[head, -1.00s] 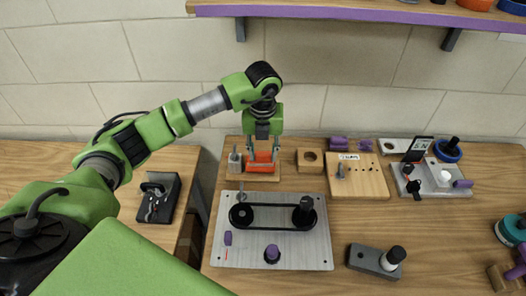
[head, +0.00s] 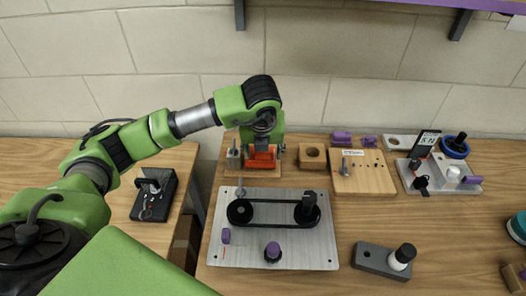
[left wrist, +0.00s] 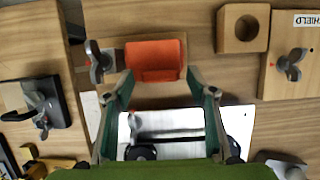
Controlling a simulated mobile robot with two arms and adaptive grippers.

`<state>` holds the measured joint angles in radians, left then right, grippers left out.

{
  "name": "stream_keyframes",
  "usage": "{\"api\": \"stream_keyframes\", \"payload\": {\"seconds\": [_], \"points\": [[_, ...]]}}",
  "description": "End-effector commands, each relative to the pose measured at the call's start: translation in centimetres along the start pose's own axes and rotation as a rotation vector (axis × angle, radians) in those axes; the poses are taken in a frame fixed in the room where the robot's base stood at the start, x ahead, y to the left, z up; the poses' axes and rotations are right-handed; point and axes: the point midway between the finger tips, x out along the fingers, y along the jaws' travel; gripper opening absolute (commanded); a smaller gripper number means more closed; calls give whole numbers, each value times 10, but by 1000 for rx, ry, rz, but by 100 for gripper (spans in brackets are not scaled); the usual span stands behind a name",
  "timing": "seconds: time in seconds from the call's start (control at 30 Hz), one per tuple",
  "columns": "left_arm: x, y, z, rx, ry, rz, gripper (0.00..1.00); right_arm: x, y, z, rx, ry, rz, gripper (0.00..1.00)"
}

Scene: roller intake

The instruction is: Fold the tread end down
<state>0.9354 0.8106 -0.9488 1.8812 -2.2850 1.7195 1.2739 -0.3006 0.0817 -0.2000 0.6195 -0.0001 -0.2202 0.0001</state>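The orange tread piece (head: 262,156) sits on a small wooden base at the back of the bench. In the left wrist view the orange tread (left wrist: 154,60) lies curved over its wooden block, beyond my fingers. My left gripper (head: 262,150) is over this fixture in the head view. In the left wrist view my left gripper (left wrist: 158,85) has its two fingers spread wide, with nothing between them, one toward each side of the orange piece. Whether the fingertips touch the fixture cannot be told. My right gripper is not in view.
A metal plate (head: 220,250) with a black belt on two pulleys lies in front of the fixture. A wooden block with a hole (head: 312,150) and a pegboard (head: 376,182) stand to the right. A black clamp device (head: 154,193) is at left.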

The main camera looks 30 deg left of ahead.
Motion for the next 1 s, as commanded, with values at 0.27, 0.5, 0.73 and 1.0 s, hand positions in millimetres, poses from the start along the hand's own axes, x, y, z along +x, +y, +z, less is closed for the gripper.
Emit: {"api": "stream_keyframes", "payload": {"seconds": [0.27,0.5,0.73,1.0], "points": [[-3,0,0,1,1,-1,51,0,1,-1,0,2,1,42],[-43,-1,1,1,-3,-4,51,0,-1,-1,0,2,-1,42],[-90,-1,0,2,-2,-3,51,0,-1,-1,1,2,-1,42],[-118,0,0,1,1,-1,51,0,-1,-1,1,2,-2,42]]}}
